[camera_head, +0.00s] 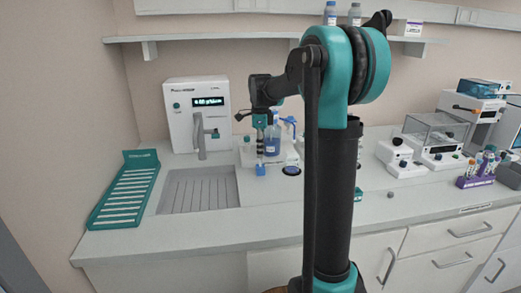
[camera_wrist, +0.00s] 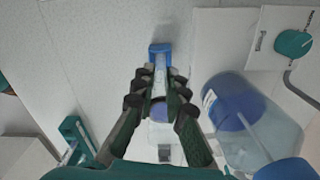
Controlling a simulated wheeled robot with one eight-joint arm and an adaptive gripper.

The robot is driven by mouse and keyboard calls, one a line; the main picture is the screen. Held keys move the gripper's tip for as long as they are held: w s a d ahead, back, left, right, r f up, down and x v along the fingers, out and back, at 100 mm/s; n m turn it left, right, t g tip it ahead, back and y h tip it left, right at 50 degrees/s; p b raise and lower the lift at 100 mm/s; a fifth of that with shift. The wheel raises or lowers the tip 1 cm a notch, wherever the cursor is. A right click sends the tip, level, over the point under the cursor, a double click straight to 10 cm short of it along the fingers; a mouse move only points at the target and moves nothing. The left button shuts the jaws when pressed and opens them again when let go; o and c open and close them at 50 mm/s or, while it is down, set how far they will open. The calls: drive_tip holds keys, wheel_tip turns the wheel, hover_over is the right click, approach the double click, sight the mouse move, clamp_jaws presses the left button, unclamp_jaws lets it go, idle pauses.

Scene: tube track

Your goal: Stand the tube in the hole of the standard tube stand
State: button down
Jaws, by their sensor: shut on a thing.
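My gripper (camera_head: 260,157) points down over the counter, left of the blue bottle. In the wrist view the fingertips (camera_wrist: 160,75) are closed around a slim, pale, see-through tube (camera_wrist: 160,62). A small blue block-like piece (camera_wrist: 160,48) is at the tube's far end; it also shows just below my gripper in the head view (camera_head: 260,169). I cannot tell whether it is the tube's cap or a separate stand, nor whether it touches the counter. The stand's hole cannot be made out. The fingers hide part of the tube.
A bottle of blue liquid (camera_wrist: 245,120) stands close on the right. A white machine (camera_head: 198,115) stands behind a sink (camera_head: 198,190). A teal rack (camera_head: 125,190) lies at the left. A purple rack with several tubes (camera_head: 476,180) is far right.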

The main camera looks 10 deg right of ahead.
drive_tip(key=shift+f, duration=0.85)
idle(0.6)
drive_tip(key=c, duration=1.5)
unclamp_jaws()
drive_tip(key=shift+o, duration=0.2)
drive_tip(key=shift+r, duration=0.15)
wheel_tip(320, 180, up, 12)
drive_tip(key=shift+f, duration=0.1)
